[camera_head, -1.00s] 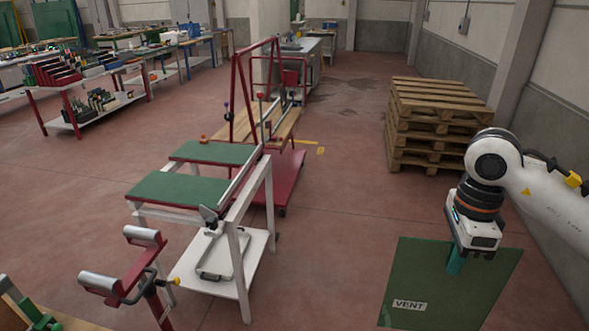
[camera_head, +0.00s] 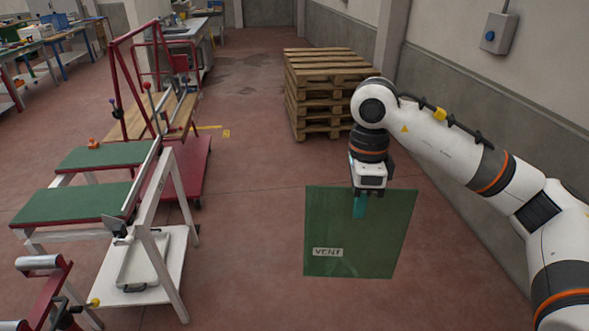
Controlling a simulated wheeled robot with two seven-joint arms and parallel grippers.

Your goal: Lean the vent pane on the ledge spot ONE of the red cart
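The vent pane (camera_head: 375,245) is a green sheet with a white label reading VENT. It hangs upright below my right gripper (camera_head: 360,205), which is shut on its upper edge. The pane is held in front of my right arm over open floor. The red cart (camera_head: 187,165) stands left of the pane, apart from it, with a red frame, a wooden ledge (camera_head: 150,116) and a red base. I cannot read any spot marking on the ledge. My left gripper is not in view.
A white stand with green pads (camera_head: 107,154) stands in front of the cart. A red roller stand (camera_head: 45,285) is at lower left. Stacked pallets (camera_head: 325,90) stand behind my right arm near the wall. Floor between cart and pallets is clear.

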